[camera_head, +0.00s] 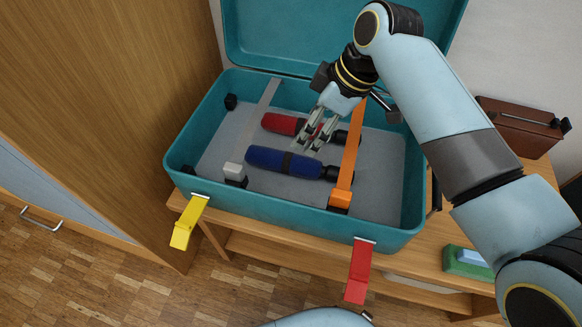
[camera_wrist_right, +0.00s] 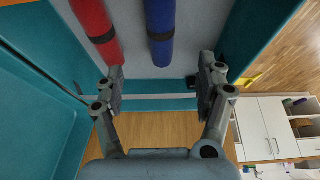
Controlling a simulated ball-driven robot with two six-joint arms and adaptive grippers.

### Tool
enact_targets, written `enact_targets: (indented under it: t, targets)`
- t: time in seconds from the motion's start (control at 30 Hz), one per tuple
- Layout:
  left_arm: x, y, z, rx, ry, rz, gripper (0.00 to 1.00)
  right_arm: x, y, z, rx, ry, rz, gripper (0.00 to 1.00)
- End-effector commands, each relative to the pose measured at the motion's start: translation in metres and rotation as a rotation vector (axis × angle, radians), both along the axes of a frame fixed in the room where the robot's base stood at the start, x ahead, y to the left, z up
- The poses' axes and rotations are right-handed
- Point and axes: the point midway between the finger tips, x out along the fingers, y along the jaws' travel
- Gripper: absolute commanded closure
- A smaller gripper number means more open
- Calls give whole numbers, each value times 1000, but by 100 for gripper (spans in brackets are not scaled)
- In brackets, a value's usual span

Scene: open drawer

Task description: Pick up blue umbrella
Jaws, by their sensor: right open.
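The blue umbrella (camera_head: 283,162) lies in the open teal suitcase (camera_head: 296,205), in front of a red umbrella (camera_head: 284,124). It has a dark band and a black handle end at right. My right gripper (camera_head: 312,146) is above the suitcase floor with its fingers apart, close to both umbrellas; nothing shows between the fingertips. In the right wrist view, the blue umbrella (camera_wrist_right: 160,36) and the red umbrella (camera_wrist_right: 95,28) stretch beyond the open fingers (camera_wrist_right: 163,80). The far part of the red umbrella is partly hidden by the gripper. My left gripper is not in view.
An orange strap (camera_head: 351,150) and a grey strap (camera_head: 256,122) cross the suitcase. Its lid (camera_head: 290,35) stands open behind. Yellow (camera_head: 184,228) and red (camera_head: 358,275) latches hang in front. A wooden cabinet (camera_head: 110,90) stands left; a brown case (camera_head: 517,125) sits right.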

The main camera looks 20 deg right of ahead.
Motion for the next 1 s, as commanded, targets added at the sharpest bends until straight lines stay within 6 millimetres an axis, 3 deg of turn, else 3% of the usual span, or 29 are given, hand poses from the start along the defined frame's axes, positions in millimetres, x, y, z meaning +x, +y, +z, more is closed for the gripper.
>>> enact_targets:
  t: [0.1,0.43,0.6,0.83,1.0]
  targets:
    - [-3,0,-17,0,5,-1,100,-3,0,-22,0,10,0,27]
    - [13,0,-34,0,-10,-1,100,5,13,-64,1,14,1,27]
    - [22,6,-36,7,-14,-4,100,9,17,-76,-1,12,1,27]
    - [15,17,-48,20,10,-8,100,12,21,-103,1,15,0,27]
    - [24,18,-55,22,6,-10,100,17,28,-125,1,14,1,27]
